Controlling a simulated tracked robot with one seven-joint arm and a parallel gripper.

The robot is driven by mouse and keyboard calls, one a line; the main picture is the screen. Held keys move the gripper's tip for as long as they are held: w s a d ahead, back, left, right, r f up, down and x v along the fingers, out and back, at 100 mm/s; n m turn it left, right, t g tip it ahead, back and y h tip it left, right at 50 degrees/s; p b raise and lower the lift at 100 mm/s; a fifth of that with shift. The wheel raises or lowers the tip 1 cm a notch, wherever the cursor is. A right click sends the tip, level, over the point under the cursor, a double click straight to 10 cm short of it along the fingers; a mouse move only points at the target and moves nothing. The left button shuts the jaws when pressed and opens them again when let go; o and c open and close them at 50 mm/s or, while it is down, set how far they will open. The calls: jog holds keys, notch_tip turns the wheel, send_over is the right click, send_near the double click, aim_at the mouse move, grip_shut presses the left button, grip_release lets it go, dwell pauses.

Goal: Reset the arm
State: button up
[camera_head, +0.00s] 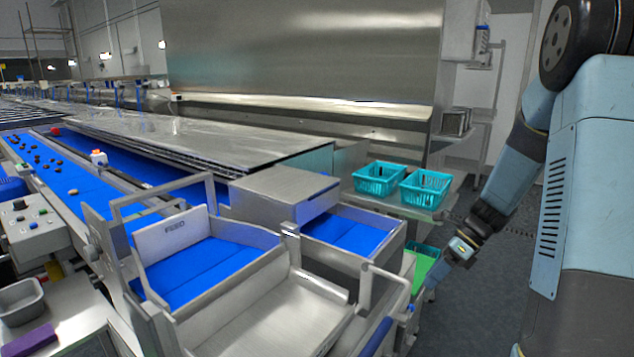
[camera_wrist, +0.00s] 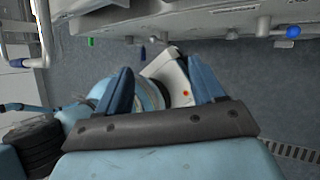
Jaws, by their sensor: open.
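My gripper (camera_wrist: 160,63) shows in the wrist view as two blue fingers spread apart on a dark bracket. It is open, with nothing held between the fingers. Behind the fingers are light blue and white parts that look like my own body, and grey floor (camera_wrist: 225,72). In the head view my arm (camera_head: 500,185) hangs down on the right, bent. Its lower end is beside the green bin (camera_head: 427,262) at the machine's right end. The fingertips cannot be made out clearly there.
Two teal baskets (camera_head: 380,190) (camera_head: 404,194) stand on a steel shelf left of my arm. The FEED hopper (camera_head: 187,228) and blue belts fill the left and middle. Steel framework (camera_wrist: 190,22) runs along the wrist view's top. Open floor (camera_head: 480,295) lies below my arm.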

jog(key=s+a+r+n+t+h, duration=0.2)
jog(key=s+r+n+t+h, duration=0.1)
jog(key=s+r+n, duration=0.7)
jog(key=s+a+r+n+t+h, duration=0.3)
jog(key=s+r+n, duration=0.7)
jog(key=n, duration=0.4)
jog(key=shift+s+r+n+t+h, duration=0.3)
jog(key=shift+r+t+h, duration=0.2)
jog(key=shift+r+h, duration=0.35)
